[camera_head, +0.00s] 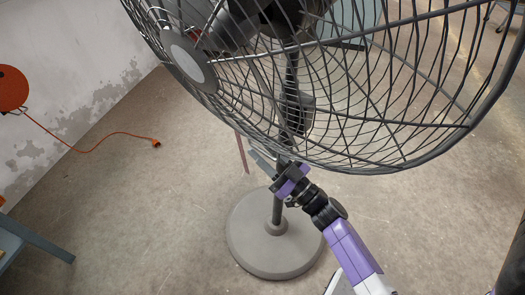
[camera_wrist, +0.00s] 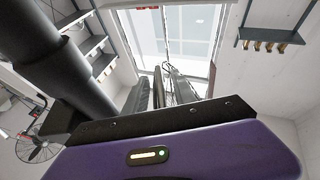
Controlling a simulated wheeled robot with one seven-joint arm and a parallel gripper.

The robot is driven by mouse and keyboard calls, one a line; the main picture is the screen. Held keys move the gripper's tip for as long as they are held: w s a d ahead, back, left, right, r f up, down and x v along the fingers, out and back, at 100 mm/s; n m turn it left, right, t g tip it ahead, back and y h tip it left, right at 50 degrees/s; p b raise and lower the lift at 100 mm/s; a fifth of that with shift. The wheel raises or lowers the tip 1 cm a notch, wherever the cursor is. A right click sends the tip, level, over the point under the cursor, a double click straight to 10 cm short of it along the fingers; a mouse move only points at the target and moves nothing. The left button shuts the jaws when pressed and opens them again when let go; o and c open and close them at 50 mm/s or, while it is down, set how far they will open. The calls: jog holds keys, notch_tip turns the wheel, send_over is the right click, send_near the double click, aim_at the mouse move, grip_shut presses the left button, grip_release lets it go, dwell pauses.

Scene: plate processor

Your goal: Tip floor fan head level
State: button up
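The floor fan's head (camera_head: 350,95) fills the upper part of the head view. It is a large dark wire cage with a grey round centre cap (camera_head: 192,63), and it looks tilted. A dark upright pole joins it to a grey round base (camera_head: 262,250) on the floor. My gripper (camera_head: 262,160) is beneath the cage, close to the pole, with its fingers pointing up and left. I cannot tell whether it touches the pole or how far apart its fingers are. In the wrist view its dark fingers (camera_wrist: 160,90) rise beyond the purple body, and I see nothing clearly between them.
A thick dark cylinder (camera_wrist: 65,70) stands close at the left of the wrist view. An orange reel (camera_head: 12,88) hangs on the left wall, and its orange cord (camera_head: 90,147) lies across the floor. A grey-blue table (camera_head: 30,232) is at the left edge. Open floor surrounds the base.

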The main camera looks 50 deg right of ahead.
grip_shut()
dwell(1.4)
